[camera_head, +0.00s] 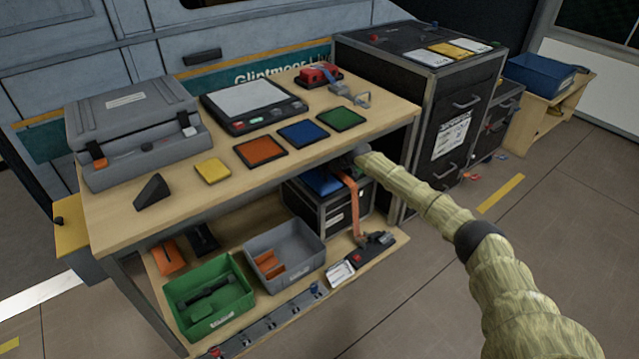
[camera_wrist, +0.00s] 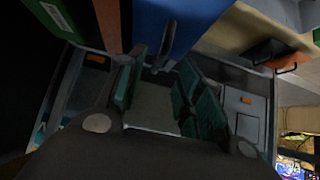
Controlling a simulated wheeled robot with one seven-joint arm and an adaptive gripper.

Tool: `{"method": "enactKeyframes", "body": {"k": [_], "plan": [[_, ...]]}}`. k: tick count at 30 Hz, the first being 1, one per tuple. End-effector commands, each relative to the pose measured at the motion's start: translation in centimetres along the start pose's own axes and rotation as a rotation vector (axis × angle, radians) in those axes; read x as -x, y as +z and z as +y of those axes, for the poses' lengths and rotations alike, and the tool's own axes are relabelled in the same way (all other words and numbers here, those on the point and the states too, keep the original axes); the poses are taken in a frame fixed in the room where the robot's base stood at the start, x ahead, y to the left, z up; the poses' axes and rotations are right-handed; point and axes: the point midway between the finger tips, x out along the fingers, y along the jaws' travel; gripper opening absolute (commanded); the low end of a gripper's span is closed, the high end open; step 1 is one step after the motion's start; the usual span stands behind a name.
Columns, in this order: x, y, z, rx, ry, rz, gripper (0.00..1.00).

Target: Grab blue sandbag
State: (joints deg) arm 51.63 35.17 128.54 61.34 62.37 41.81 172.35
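A blue item (camera_head: 322,181), which looks like the blue sandbag, lies on top of a black case (camera_head: 335,212) below the tabletop. It is partly hidden by the table edge and an orange strap (camera_head: 352,205). In the wrist view, a blue surface (camera_wrist: 185,22) fills the top centre, beside an orange strip (camera_wrist: 107,22). My arm reaches in from the right to the table's front edge. My gripper (camera_wrist: 160,90) shows green-padded fingers spread apart, with nothing visibly held between them. In the head view its fingers are hardly visible.
The table (camera_head: 130,225) carries a flat blue square (camera_head: 304,133) among other coloured squares. Its edge overhangs the case. A grey bin (camera_head: 285,255) and green bin (camera_head: 208,295) stand on the lower shelf. A black cabinet (camera_head: 455,100) stands close right. Floor in front is clear.

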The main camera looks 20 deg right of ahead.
Motion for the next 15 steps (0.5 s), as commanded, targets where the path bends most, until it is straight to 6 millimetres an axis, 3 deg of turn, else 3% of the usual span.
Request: {"method": "enactKeyframes", "body": {"k": [8, 15], "plan": [[-0.7, -0.5, 0.1, 0.001, 0.001, 0.000, 0.36], [-2.5, -0.3, 0.1, 0.002, 0.001, -0.001, 0.36]]}}
